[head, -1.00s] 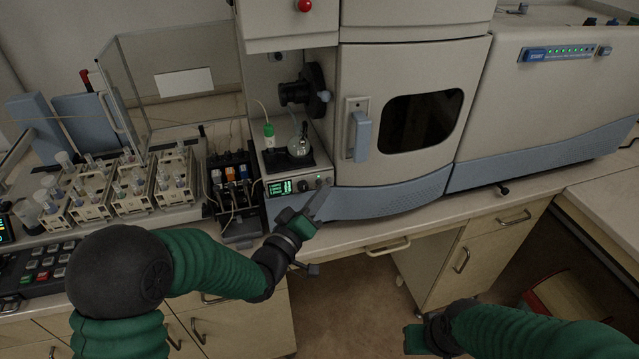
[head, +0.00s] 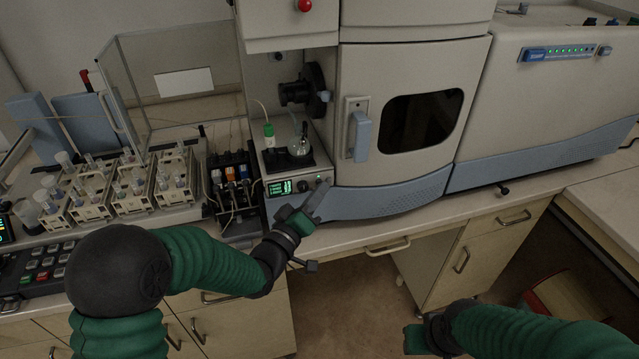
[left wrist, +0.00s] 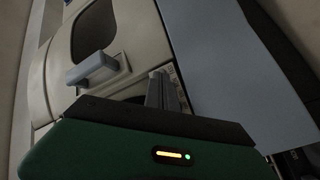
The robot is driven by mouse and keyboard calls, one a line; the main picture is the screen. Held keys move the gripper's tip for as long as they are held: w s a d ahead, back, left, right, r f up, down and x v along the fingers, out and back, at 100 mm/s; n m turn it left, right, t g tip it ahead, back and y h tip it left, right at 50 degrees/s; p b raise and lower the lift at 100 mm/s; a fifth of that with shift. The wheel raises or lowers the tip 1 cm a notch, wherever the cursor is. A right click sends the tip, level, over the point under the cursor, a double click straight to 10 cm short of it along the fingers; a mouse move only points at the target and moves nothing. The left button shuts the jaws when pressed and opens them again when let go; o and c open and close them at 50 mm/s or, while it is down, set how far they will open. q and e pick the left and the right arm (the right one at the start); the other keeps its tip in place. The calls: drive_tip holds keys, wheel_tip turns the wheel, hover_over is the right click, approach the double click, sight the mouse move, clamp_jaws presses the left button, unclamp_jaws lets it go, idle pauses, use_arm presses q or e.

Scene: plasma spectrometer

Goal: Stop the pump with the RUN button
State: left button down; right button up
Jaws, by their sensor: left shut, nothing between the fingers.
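The pump unit's front panel has a lit green display (head: 280,187) and a small round knob (head: 302,186) beside it. My left gripper (head: 322,187) is shut and empty, its fingertips at the right end of this panel. They cover part of the panel there, and I cannot tell whether they touch it. No RUN label is readable. In the left wrist view the shut fingers (left wrist: 162,88) point away past the gripper body, and the display is not visible. My right gripper (head: 415,338) is low at the bottom of the head view, its jaws unclear.
A glass flask (head: 299,146) and a green-capped bottle (head: 269,136) stand on the unit. The instrument door handle (head: 361,136) is to the right. A rack with coloured modules (head: 232,180) and a keypad (head: 40,268) are on the left.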

use_arm(q)
drive_tip(key=shift+w, duration=0.15)
drive_tip(key=shift+s+d, duration=0.1)
drive_tip(key=shift+s, duration=0.5)
drive_tip(key=s+d, duration=0.2)
drive_tip(key=s, duration=0.3)
drive_tip(key=shift+s+b, duration=0.35)
drive_tip(key=shift+b, duration=0.05)
idle(0.9)
